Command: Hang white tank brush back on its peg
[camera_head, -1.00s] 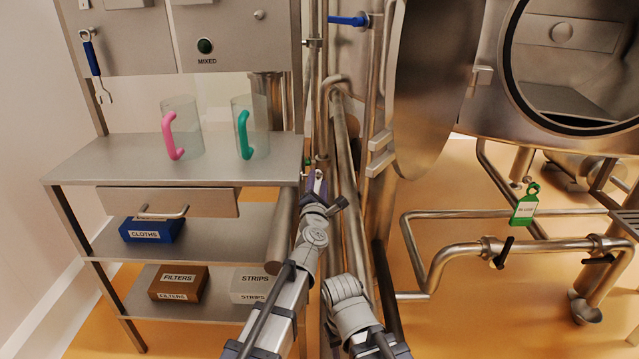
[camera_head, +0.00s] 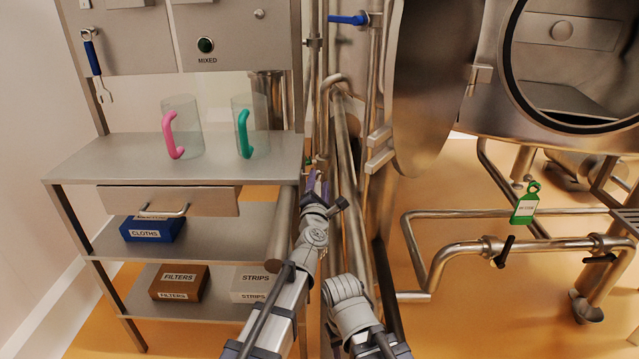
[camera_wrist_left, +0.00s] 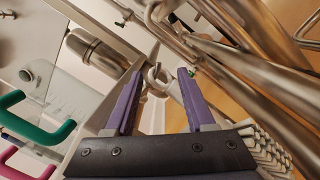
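My left gripper (camera_head: 318,181) is in the gap between the steel bench and the vertical pipes. In the left wrist view its purple fingers (camera_wrist_left: 160,76) are apart. A small pale, loop-like piece (camera_wrist_left: 153,73) shows between the fingertips, seemingly beyond them; I cannot tell what it is or whether it is the peg. A white, ridged, bristle-like piece (camera_wrist_left: 268,148) shows at the lower right of the wrist view, partly behind my gripper. It may be the tank brush; I cannot tell for sure. No brush is clear in the head view. My right gripper does not show.
The steel bench (camera_head: 95,170) holds a pink-handled jug (camera_head: 184,125) and a green-handled jug (camera_head: 252,125). Its drawer (camera_head: 165,201) sits partly out. Vertical pipes (camera_head: 350,150) and the tank door (camera_head: 432,90) stand close on the right. Floor piping (camera_head: 470,250) lies farther right.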

